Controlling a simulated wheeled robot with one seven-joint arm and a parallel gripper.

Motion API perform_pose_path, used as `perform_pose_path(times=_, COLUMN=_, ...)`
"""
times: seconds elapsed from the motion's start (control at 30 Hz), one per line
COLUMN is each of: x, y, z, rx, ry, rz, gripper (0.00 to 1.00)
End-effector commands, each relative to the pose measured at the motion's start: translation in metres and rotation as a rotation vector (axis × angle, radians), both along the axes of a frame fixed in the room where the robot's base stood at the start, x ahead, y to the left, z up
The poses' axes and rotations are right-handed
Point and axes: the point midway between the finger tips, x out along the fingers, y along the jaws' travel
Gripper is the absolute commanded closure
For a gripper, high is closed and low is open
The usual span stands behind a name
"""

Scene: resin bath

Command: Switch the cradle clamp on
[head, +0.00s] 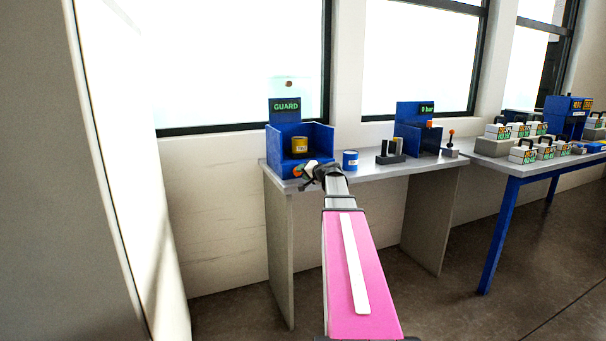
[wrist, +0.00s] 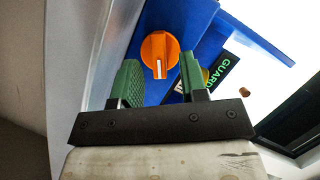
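An orange rotary knob (wrist: 160,55) with a white pointer mark sits on a blue panel in the wrist view. In the head view it is small and partly hidden on the front of the blue guard box (head: 318,137), at the box's lower left. My gripper (wrist: 158,82) is open, with its two green fingers apart; the knob appears in the gap between them, and I cannot tell whether they touch it. In the head view my gripper (head: 311,172) is at the front of the box. A yellow can (head: 299,145) stands inside the box, below a screen (head: 285,106) reading GUARD.
The grey bench (head: 375,170) also carries a blue can (head: 350,160), a dark stand (head: 390,155), a blue unit (head: 415,118) reading 0 bar and a small lever (head: 451,145). A second table with several labelled boxes stands at right. Windows and wall are behind.

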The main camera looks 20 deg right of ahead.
Motion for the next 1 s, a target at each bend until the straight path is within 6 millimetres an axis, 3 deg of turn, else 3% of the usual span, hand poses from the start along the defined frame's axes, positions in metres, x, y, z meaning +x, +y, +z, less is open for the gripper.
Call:
perform_pose_path(times=0.37, x=0.0062, y=0.0021, z=-0.0018, rx=0.000, ry=0.000, rz=-0.001, gripper=0.60)
perform_pose_path(times=0.4, x=0.0062, y=0.0022, z=-0.0018, rx=0.000, ry=0.000, rz=-0.001, gripper=0.63)
perform_pose_path(times=0.5, x=0.0062, y=0.0022, z=-0.0018, rx=0.000, ry=0.000, rz=-0.001, gripper=0.96)
perform_pose_path(times=0.53, x=0.0062, y=0.0022, z=-0.0018, rx=0.000, ry=0.000, rz=-0.001, gripper=1.00)
perform_pose_path(times=1.0, x=0.0063, y=0.0016, z=-0.0040, rx=0.125, ry=0.006, rz=0.000, gripper=1.00)
